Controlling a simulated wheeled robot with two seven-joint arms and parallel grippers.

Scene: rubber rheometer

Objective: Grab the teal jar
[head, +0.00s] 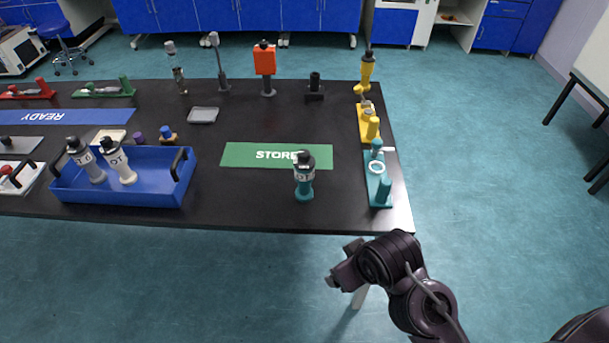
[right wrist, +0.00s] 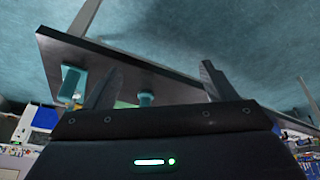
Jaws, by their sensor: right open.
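The teal jar (head: 304,182) stands upright near the front edge of the black table, at the right end of the green STORE mat (head: 262,155). It has a teal base, a dark upper part and a pale label band. My right gripper (head: 339,264) is off the table's front edge, to the right of the jar and apart from it. In the right wrist view the gripper's two fingers (right wrist: 160,85) are spread with nothing between them close up. A teal base (right wrist: 146,97) shows beyond the fingers, partly hidden by the gripper body. My left gripper is not in view.
A teal fixture with a ring (head: 378,180) stands right of the jar, with a yellow one (head: 368,120) behind. A blue tray (head: 125,190) holding two labelled bottles is at the left. Several stands line the back. The tabletop between tray and jar is clear.

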